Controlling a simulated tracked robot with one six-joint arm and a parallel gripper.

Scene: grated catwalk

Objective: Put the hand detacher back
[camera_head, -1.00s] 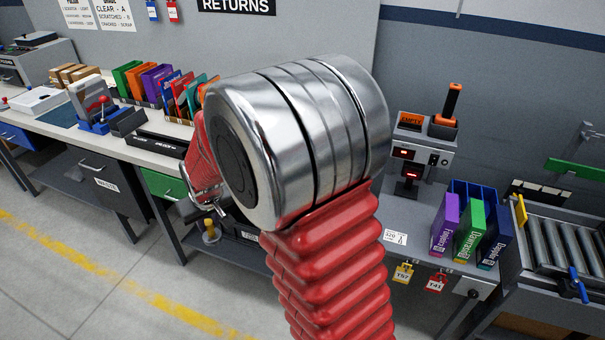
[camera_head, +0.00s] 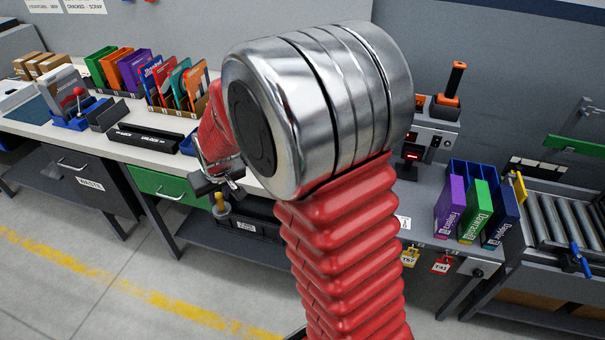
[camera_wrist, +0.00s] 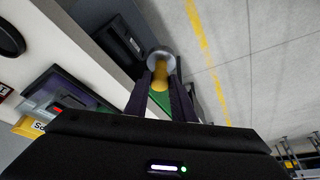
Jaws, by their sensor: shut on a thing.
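My gripper (camera_head: 218,182) is in front of the bench, near the right end of the green drawer (camera_head: 160,187). It is shut on the hand detacher (camera_head: 221,209), a small yellow piece with a round grey end. The detacher hangs below the jaws in the head view, apart from the bench. In the wrist view, the detacher (camera_wrist: 160,72) stands out between the two dark fingers (camera_wrist: 160,100), its grey disc end away from me. My large red and silver arm hides part of the bench behind it.
The bench (camera_head: 100,122) holds colored folders (camera_head: 130,68) and a black tray (camera_head: 152,139). A dark labelled bin (camera_head: 250,229) sits below. To the right are an instrument box (camera_head: 425,140), an orange and black tool (camera_head: 449,92), binders (camera_head: 475,211) and a roller conveyor (camera_head: 565,222). Floor in front is clear.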

